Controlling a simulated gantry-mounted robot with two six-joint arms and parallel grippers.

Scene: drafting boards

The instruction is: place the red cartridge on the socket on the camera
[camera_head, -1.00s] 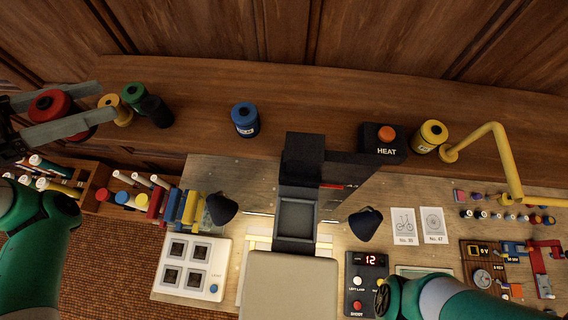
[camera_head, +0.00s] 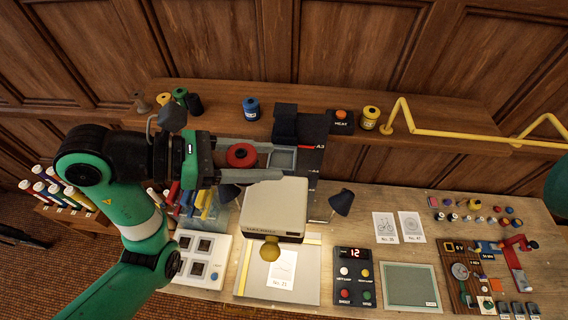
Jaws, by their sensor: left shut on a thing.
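My left gripper (camera_head: 250,158) is shut on the red cartridge (camera_head: 241,155), a round red spool with a dark centre. It holds the cartridge just left of the grey square socket (camera_head: 283,158) on the camera. The camera is a pale boxy body (camera_head: 274,210) on a dark column (camera_head: 312,170) marked A3. The lower finger crosses in front of the top of the pale body. I cannot tell how high the cartridge is above the socket. My right gripper is out of view; only a bit of my green right arm shows at the right edge.
On the back shelf stand blue (camera_head: 251,109), yellow (camera_head: 369,118), green and black cartridges and a HEAT box (camera_head: 341,122). Lamp heads (camera_head: 342,202) flank the camera. A yellow jointed arm (camera_head: 402,116) spans the right. A control box (camera_head: 353,276) and a button panel (camera_head: 202,258) lie in front.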

